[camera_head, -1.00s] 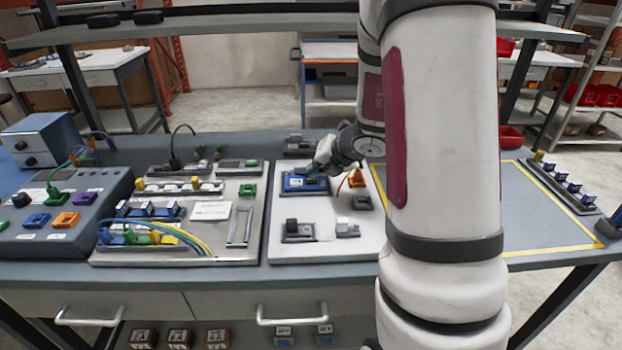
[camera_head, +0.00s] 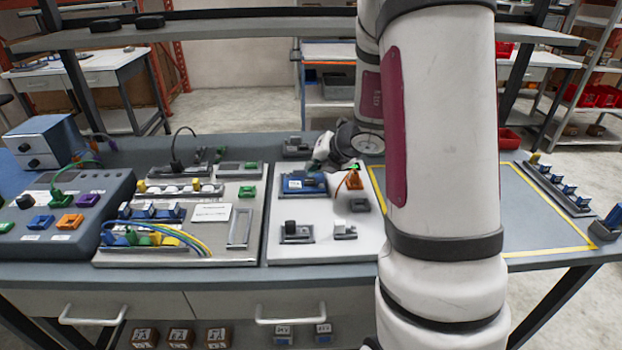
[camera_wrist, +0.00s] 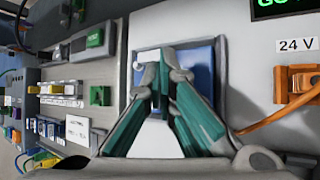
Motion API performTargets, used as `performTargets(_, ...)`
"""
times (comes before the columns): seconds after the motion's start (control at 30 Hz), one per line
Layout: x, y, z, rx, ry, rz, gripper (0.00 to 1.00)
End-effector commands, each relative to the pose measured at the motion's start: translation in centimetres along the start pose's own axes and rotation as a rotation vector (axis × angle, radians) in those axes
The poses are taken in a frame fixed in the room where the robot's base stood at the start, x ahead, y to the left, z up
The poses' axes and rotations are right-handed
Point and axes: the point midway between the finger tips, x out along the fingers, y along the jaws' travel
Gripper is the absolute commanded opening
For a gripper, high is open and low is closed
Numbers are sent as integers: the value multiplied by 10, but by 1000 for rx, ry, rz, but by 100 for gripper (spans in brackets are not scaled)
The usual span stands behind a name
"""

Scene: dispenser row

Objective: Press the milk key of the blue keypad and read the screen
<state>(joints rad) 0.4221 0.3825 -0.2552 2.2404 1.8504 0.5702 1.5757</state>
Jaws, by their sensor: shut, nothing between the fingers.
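The blue keypad (camera_head: 290,191) sits on the white panel (camera_head: 270,245), with a small white patch on its face. In the wrist view the blue keypad (camera_wrist: 203,58) is largely behind my fingers. My gripper (camera_wrist: 163,68) is shut and empty, its teal fingers meeting in front of the keypad. In the head view my gripper (camera_head: 314,166) is at the keypad's far side. I cannot tell whether the tips touch a key; the milk key cannot be made out. A black screen (camera_wrist: 284,8) shows bright green letters starting with "GO", the rest cut off by the frame edge.
An orange connector (camera_wrist: 297,87) with a cable and a "24 V" label sits right of the keypad. It also shows in the head view (camera_head: 354,181). Grey switch blocks (camera_head: 296,234) stand in front. A board with cables (camera_head: 170,235) lies left.

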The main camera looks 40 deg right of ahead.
Motion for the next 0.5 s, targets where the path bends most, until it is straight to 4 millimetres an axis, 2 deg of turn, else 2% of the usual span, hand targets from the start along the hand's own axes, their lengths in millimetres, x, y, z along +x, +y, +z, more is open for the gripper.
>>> performTargets(0.27, 0, 0, 0, 0, 0, 0, 0)
performTargets(0.5, -13, 8, 8, -1, 0, 0, 0)
